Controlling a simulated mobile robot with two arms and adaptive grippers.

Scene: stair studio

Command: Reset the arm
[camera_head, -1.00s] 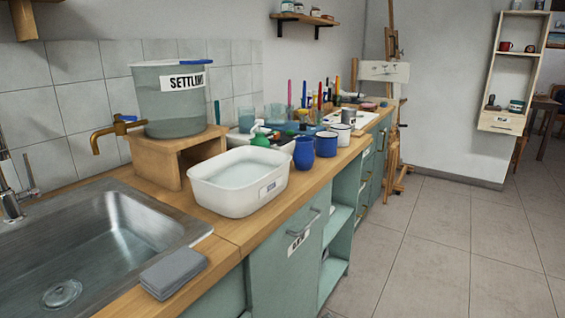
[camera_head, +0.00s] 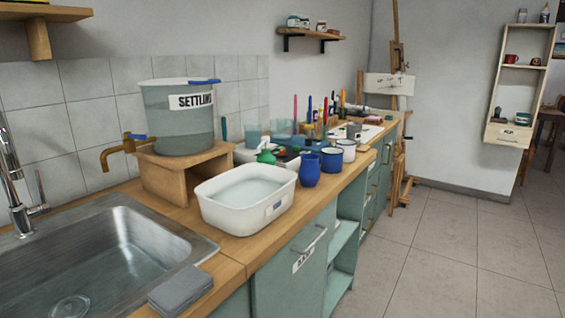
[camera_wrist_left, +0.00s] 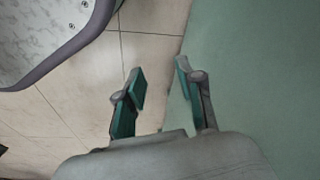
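In the left wrist view, my left gripper (camera_wrist_left: 160,88) has its two fingers apart with nothing between them. Tiled floor shows behind the fingers, and a green cabinet face (camera_wrist_left: 265,70) is close on the right. Neither arm shows in the head view, and my right gripper is in no frame.
The wooden counter (camera_head: 232,265) carries a sink (camera_head: 100,250), a folded grey cloth (camera_head: 180,290), a white basin (camera_head: 245,205), a settling bucket (camera_head: 178,125) on a wooden stand, and blue mugs (camera_head: 331,162). The floor (camera_head: 450,250) to the right is clear.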

